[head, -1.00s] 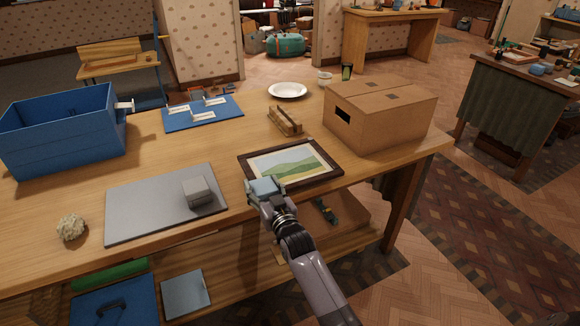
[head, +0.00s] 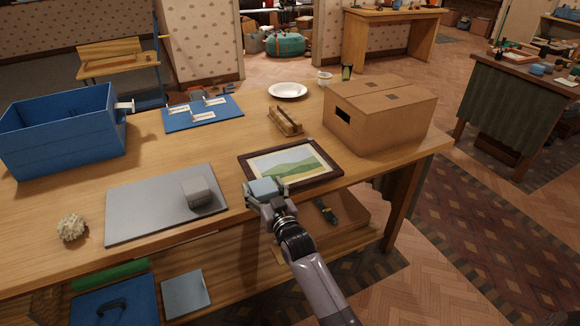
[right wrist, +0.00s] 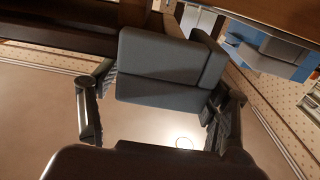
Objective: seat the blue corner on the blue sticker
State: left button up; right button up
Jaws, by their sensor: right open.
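A pale blue-grey corner piece (head: 263,188) sits at the near-left corner of the dark picture frame (head: 326,181), which lies flat with a green landscape in it. In the right wrist view the corner piece (right wrist: 160,60) looks dark grey. My right gripper (head: 267,201) is at the corner piece; in the wrist view the open fingers (right wrist: 155,108) stand to either side of its near end, with gaps beside them. I cannot tell whether the piece is fully down on the frame. No blue sticker shows; it may be hidden under the piece. My left gripper is out of view.
A grey mat (head: 135,212) with a grey block (head: 197,192) lies to the left. A cardboard box (head: 385,122) stands right, behind the frame. A wooden holder (head: 285,121), a plate (head: 288,90) and a blue bin (head: 60,135) are farther off. Bare wood (head: 225,160) lies left of the frame.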

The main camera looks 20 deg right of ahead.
aim_at(268, 195)
jog(key=shift+s+p, duration=1)
jog(key=shift+s, duration=0.4)
jog(key=shift+s, duration=0.15)
jog(key=shift+o, duration=0.5)
jog(key=o, duration=0.5)
jog(key=shift+c, duration=0.2)
jog(key=shift+c, duration=0.6)
jog(key=c, duration=0.4)
jog(key=shift+c, duration=0.2)
